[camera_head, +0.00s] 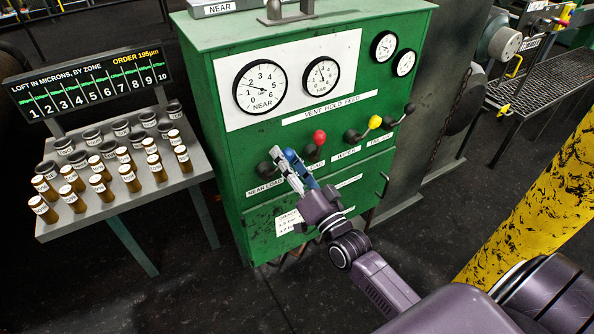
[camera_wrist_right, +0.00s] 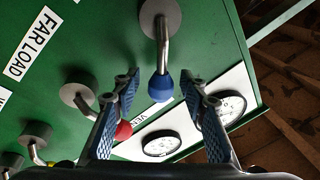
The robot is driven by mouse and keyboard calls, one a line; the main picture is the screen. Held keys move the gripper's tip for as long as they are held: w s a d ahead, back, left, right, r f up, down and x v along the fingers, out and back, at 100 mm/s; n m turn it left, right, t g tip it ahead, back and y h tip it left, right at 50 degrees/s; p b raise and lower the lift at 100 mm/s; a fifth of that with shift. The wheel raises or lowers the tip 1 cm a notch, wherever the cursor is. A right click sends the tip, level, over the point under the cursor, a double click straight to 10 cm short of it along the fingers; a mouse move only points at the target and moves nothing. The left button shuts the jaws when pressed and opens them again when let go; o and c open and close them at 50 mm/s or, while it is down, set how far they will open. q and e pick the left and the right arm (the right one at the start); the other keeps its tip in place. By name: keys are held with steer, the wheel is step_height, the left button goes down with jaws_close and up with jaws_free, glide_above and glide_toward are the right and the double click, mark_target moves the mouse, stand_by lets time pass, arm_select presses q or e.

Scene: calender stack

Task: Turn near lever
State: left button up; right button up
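The near lever has a round grey base (camera_head: 265,170) at the left end of a row of levers on the green cabinet, above the NEAR LOAD label (camera_head: 264,188). In the right wrist view its bent metal stem ends in a blue knob (camera_wrist_right: 161,88). My right gripper (camera_head: 283,155) reaches up to it from the lower right and largely hides the knob in the head view. In the wrist view the right gripper (camera_wrist_right: 164,84) is open, with the blue knob between its fingertips and visible gaps on both sides. My left gripper is not in view.
Close right of the near lever is a red-knobbed lever (camera_head: 319,137), then a yellow-knobbed one (camera_head: 374,122) and a black-knobbed one (camera_head: 410,109). Gauges (camera_head: 260,86) sit above. A table (camera_head: 110,208) with brown cylinders stands left; a yellow post (camera_head: 530,200) stands right.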

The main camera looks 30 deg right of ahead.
steer(key=v, duration=1.1)
steer(key=shift+s, duration=0.35)
steer(key=shift+d+f, duration=0.1)
steer(key=shift+d, duration=0.05)
steer(key=s+a+f+n+g, duration=0.15)
steer(key=s+f+g, duration=0.3)
steer(key=f, duration=1.45)
steer(key=s+f+n+g, duration=0.3)
steer(key=s+f+g, duration=0.15)
steer(key=f, duration=1.45)
steer(key=s+f+n+g, duration=0.1)
steer(key=s+f+g, duration=0.2)
steer(key=s+f, duration=0.3)
steer(key=s+a+f+n+g+h, duration=0.1)
steer(key=s+f+g, duration=0.3)
steer(key=s, duration=1)
steer(key=s+a+f+n+g, duration=0.1)
steer(key=s+f+n+g, duration=0.2)
steer(key=s+f, duration=0.7)
steer(key=shift+a+g, duration=0.15)
steer(key=shift+g, duration=0.25)
